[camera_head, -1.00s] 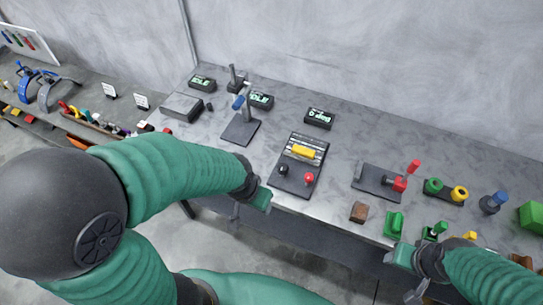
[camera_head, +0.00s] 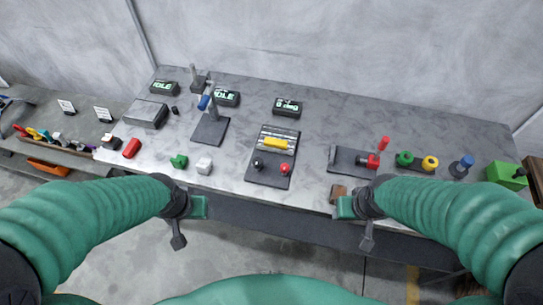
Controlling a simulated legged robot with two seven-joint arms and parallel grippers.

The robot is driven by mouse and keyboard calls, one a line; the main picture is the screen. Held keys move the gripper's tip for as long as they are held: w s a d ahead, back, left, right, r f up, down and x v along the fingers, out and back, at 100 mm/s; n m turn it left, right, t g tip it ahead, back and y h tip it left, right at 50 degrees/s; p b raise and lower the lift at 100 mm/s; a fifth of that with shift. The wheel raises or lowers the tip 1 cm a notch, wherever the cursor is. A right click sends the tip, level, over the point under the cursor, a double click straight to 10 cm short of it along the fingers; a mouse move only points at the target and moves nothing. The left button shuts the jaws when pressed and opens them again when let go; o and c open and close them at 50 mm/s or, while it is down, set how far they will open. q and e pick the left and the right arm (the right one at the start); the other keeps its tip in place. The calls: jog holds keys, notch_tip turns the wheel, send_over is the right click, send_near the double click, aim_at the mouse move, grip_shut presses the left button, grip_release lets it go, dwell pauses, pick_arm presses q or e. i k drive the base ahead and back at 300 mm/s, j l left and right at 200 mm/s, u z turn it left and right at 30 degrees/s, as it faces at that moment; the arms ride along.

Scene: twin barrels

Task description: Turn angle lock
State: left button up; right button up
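The likely angle lock is a dark plate (camera_head: 258,170) near the table's middle. It carries a ribbed grey block with a yellow bar (camera_head: 275,145), a black knob (camera_head: 258,163) and a red knob (camera_head: 285,168). A black display (camera_head: 287,107) behind it appears to read 0 deg. My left gripper (camera_head: 200,207) is in front of the table edge, left of and nearer than the plate. My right gripper (camera_head: 345,208) is at the front edge, right of the plate. Both are apart from the plate, and neither visibly holds anything. Their finger gaps cannot be made out.
A lever fixture with a blue handle (camera_head: 204,102) stands left. A red-handled clamp (camera_head: 368,161), green knob (camera_head: 404,158), yellow knob (camera_head: 430,163) and blue knob (camera_head: 461,167) stand right. A brown block (camera_head: 338,193) lies by my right gripper.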

aim_at(284, 168)
jog(key=i+j, duration=0.2)
jog(key=j, duration=0.15)
jog(key=i+j, duration=0.4)
jog(key=j, duration=0.25)
